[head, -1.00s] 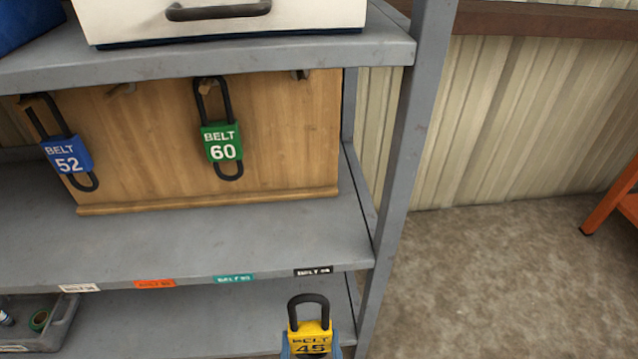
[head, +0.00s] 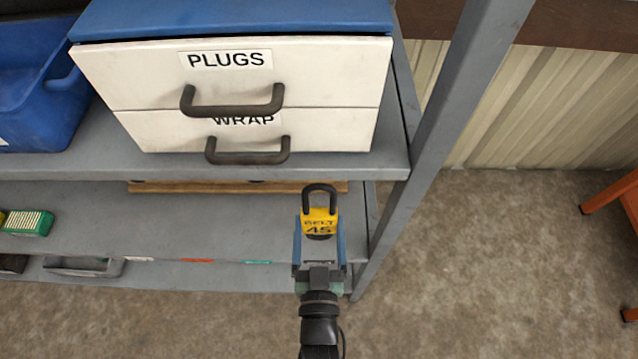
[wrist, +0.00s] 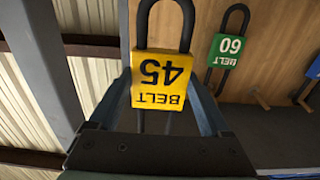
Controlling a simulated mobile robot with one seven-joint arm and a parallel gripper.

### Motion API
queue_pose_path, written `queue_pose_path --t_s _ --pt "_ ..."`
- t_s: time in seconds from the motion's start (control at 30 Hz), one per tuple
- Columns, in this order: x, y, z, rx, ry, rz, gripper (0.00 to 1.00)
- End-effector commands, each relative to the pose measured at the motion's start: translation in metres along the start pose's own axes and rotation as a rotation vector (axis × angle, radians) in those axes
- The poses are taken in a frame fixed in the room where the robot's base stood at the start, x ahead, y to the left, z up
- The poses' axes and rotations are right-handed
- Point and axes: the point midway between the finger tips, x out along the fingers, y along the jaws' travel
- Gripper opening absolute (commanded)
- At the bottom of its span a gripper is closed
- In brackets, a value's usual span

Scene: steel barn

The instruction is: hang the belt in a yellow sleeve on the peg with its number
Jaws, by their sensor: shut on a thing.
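The belt in the yellow sleeve (head: 319,222), marked BELT 45, is held upright in my gripper (head: 319,250), its black loop pointing up. In the wrist view, which is upside down, the yellow sleeve (wrist: 160,82) sits between my gripper's blue fingers (wrist: 163,110). The wooden peg board (head: 235,187) shows only as a lower strip under the upper shelf in the head view. In the wrist view the board (wrist: 275,30) fills the back, with the green BELT 60 (wrist: 228,50) hanging on it.
A white drawer unit (head: 230,85) marked PLUGS and WRAP stands on the upper shelf, handles jutting out. A grey shelf post (head: 440,140) rises just right of my gripper. A blue sleeve (wrist: 315,70) shows at the wrist view's edge. Open floor (head: 480,270) lies right.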

Motion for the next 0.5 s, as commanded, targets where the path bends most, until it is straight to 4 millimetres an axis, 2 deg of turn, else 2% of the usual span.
queue_pose_path --t_s 0.03,0.1,0.33,0.5 --pt "0.001 0.000 -0.011 0.000 0.000 0.000 0.22" --pt "0.001 0.000 -0.013 0.001 0.001 -0.001 0.22" --pt "0.007 0.000 -0.010 0.001 0.002 -0.001 0.22" --pt "0.017 -0.001 -0.008 0.000 0.003 -0.001 0.22"
